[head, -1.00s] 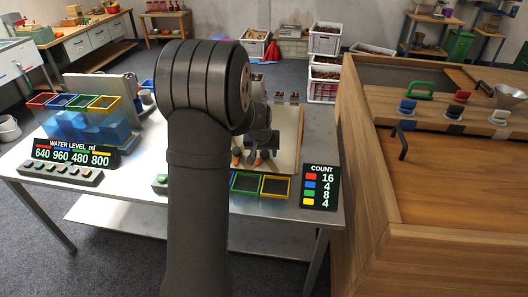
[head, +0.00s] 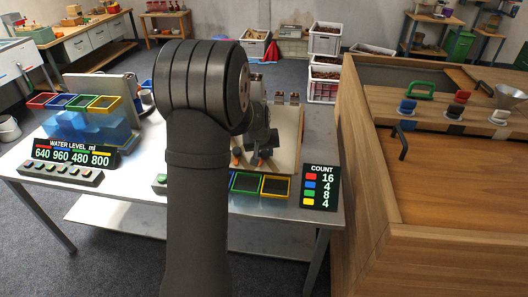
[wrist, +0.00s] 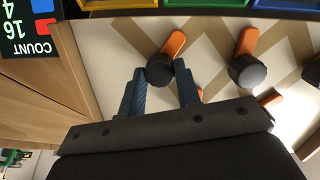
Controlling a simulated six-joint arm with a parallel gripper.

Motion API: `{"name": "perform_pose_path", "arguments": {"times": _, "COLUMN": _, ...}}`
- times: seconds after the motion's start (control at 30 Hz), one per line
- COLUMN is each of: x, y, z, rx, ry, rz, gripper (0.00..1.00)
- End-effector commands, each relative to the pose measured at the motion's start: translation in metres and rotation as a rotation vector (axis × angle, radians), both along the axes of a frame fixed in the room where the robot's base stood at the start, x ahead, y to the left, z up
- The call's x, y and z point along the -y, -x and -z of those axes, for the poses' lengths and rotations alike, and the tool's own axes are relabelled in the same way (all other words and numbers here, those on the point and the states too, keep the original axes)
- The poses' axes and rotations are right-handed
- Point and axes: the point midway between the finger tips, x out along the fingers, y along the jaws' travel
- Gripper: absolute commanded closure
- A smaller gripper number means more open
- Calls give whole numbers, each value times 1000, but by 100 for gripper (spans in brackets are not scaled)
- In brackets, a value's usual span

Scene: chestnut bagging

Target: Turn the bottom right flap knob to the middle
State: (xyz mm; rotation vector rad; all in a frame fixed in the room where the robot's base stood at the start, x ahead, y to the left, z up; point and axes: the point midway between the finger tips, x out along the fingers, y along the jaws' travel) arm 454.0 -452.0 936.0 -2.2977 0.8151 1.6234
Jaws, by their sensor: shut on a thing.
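In the wrist view the bottom right flap knob (wrist: 158,74) is a round black cap with an orange pointer (wrist: 174,44) slanting up and right. My gripper (wrist: 160,68) has its two blue fingers closed around the sides of this cap. In the head view my gripper (head: 262,150) is low over the pale board (head: 291,150), partly hidden behind my arm, and the held knob is hard to make out there.
A neighbouring black knob (wrist: 247,71) with an orange flap stands right of the held one in the wrist view. Coloured-rim trays (head: 275,186) line the board's near edge. The COUNT display (head: 320,187) stands to their right, near the wooden cabinet (head: 430,262).

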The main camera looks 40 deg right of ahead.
Motion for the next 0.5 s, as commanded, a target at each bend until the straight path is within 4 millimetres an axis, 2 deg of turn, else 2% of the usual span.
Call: {"name": "perform_pose_path", "arguments": {"times": 0.5, "x": -1, "y": 0, "z": 1, "rx": -140, "ry": 137, "rz": -338, "gripper": 93}}
